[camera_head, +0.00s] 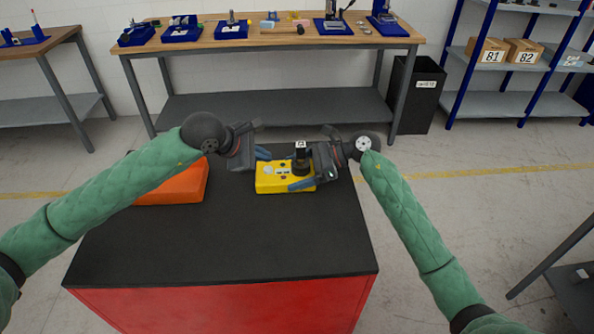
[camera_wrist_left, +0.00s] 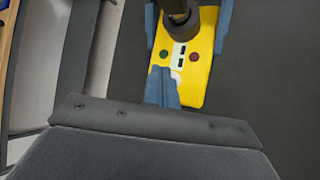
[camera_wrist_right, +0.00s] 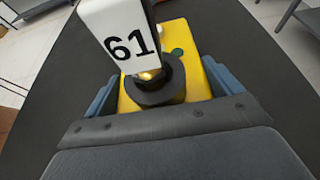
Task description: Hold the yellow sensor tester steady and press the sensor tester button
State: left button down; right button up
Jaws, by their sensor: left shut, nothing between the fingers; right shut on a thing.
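The yellow sensor tester (camera_head: 268,183) lies on the black top of a red cabinet. A black cylindrical part (camera_wrist_right: 155,92) with a white tag "61" (camera_wrist_right: 118,38) stands on it. My right gripper (camera_head: 309,162) is shut on the tester, its blue fingers on either side of the body. The left wrist view shows a green button (camera_wrist_left: 165,54) and a red button (camera_wrist_left: 194,57) on the tester's face. My left gripper (camera_wrist_left: 160,72) is shut and empty, its fingertips just beside the green button. I cannot tell whether they touch the tester.
An orange case (camera_head: 180,187) lies left of the tester, under my left arm. The near part of the black cabinet top (camera_head: 220,245) is clear. A workbench (camera_head: 265,42) with several blue-based devices stands behind, with a dark bin (camera_head: 416,92) beside it.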

aim_at(264, 170)
pick_arm(q)
jog(key=shift+f, duration=0.9)
jog(key=shift+f, duration=0.15)
dwell(1.4)
jog(key=shift+f, duration=0.25)
jog(key=shift+r, duration=0.5)
dwell(0.4)
jog(key=shift+r, duration=2.95)
